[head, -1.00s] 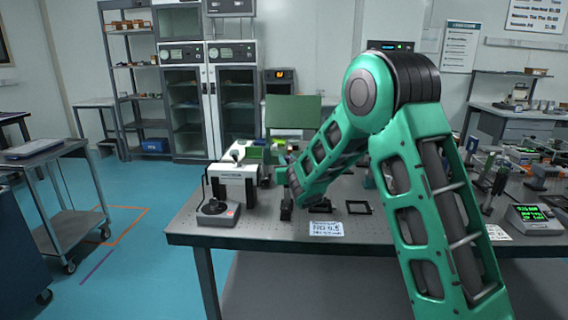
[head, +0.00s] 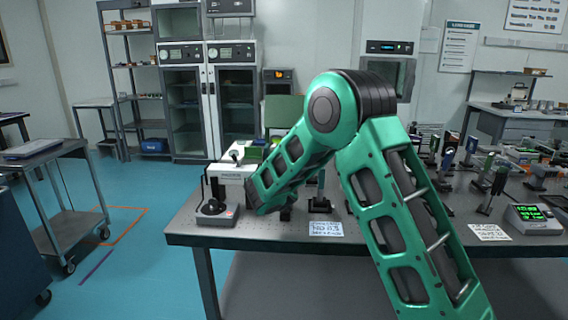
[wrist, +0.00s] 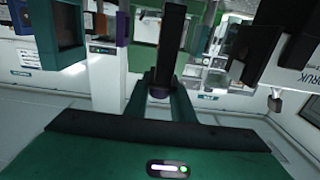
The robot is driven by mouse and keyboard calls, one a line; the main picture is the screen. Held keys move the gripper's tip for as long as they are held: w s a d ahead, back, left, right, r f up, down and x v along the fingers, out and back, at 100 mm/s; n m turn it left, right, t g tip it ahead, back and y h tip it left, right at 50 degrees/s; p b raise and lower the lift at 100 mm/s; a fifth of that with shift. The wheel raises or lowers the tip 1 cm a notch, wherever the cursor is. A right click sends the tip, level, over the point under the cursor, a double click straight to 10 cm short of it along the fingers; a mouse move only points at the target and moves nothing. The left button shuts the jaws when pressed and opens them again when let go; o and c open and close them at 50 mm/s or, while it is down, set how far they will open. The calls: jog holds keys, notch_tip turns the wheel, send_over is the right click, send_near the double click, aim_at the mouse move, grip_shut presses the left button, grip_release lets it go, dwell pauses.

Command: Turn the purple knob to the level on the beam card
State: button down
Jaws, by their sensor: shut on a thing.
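In the wrist view the two green fingers of my gripper (wrist: 159,98) point forward from the palm. A dark upright post (wrist: 171,40) rises just beyond the knob. In the head view my green forearm hides the gripper and the knob. Which level the knob is at cannot be seen.
A white instrument (head: 230,172) and a grey base unit with a black post (head: 215,214) stand left of my forearm. Another card (head: 489,232) and a green-display box (head: 533,219) lie at the right. Several optical mounts crowd the right side. A cart (head: 65,235) stands left.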

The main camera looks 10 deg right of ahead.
jog(key=shift+a+m+g+h, duration=0.15)
jog(key=shift+m+g+h, duration=0.5)
jog(key=shift+m+h, duration=0.5)
jog(key=shift+a+m+g+h, duration=0.15)
jog(key=shift+m+g+h, duration=0.55)
jog(key=shift+h, duration=0.85)
jog(key=c, duration=1.6)
grip_release()
jog(key=shift+w, duration=0.1)
jog(key=shift+o, duration=0.4)
jog(key=shift+d, duration=0.1)
jog(key=v, duration=1)
jog(key=shift+s+a, duration=0.25)
jog(key=shift+a, duration=0.1)
